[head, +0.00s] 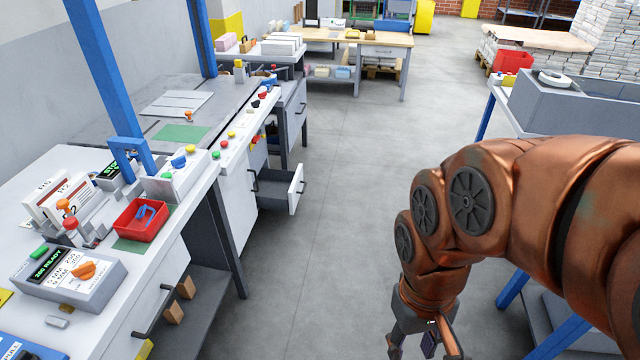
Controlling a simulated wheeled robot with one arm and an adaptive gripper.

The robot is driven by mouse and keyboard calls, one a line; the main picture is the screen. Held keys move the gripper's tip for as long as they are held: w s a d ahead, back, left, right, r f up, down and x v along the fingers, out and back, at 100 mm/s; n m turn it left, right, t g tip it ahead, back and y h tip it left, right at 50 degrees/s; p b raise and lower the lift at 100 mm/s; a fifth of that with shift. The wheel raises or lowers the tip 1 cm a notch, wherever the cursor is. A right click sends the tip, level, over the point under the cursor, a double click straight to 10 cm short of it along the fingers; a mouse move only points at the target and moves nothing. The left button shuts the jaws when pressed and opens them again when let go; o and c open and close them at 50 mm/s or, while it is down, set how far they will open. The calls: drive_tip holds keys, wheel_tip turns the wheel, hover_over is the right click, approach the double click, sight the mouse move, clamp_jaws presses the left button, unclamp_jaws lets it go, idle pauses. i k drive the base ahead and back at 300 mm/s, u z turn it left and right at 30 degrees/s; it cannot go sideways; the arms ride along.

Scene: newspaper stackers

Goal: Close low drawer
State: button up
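The low drawer (280,190) is pulled out from the grey and white bench unit left of centre. It is a dark-lined tray with a white front and a dark handle, and it looks empty. A closed drawer front (296,105) with a dark handle shows above and behind it. My gripper (426,350) hangs at the bottom edge, right of centre, pointing down. It is well to the right of the drawer and nearer to me, touching nothing that I can see. Its fingers look spread apart, with the tips partly cut off by the frame.
A long workbench (205,180) with buttons, a red bin (142,219) and a control box (70,280) runs along the left. Clear grey floor (345,190) lies between it and my arm. A blue-legged table (502,115) with a grey box stands at right.

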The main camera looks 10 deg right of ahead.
sight(279, 190)
drive_tip(key=z, duration=0.45)
drive_tip(key=i, duration=1.7)
drive_tip(key=u, duration=0.75)
drive_tip(key=k, duration=0.6)
drive_tip(key=u, duration=0.75)
drive_tip(key=i, duration=1.25)
drive_tip(key=z, duration=0.4)
